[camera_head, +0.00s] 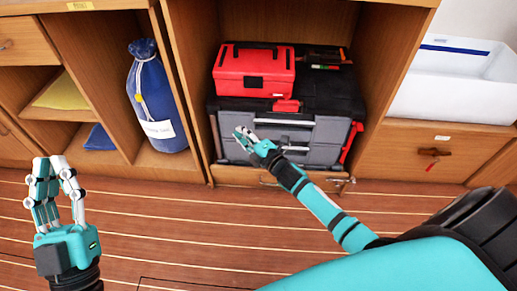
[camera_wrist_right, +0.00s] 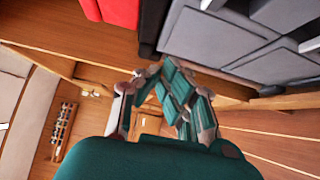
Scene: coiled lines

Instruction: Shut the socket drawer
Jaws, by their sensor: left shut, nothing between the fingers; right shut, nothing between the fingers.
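A black and grey tool chest (camera_head: 331,131) stands in the middle bay of the wooden cabinet, with grey drawer fronts (camera_head: 295,133) facing me. I cannot tell which one is the socket drawer, or how far any drawer stands out. My right gripper (camera_head: 242,134) is shut and empty in front of the left part of the drawer fronts; contact is unclear. In the right wrist view my right gripper (camera_wrist_right: 160,72) is beside the grey fronts (camera_wrist_right: 215,40). My left gripper (camera_head: 54,164) is shut and empty, fingers up, over the floor at left, away from the chest.
A red toolbox (camera_head: 254,74) sits on the chest. A blue bag (camera_head: 154,100) stands in the bay to its left. A white bin (camera_head: 450,84) rests on the cabinet at right, above a wooden drawer (camera_head: 400,148). The striped floor (camera_head: 160,235) in front is clear.

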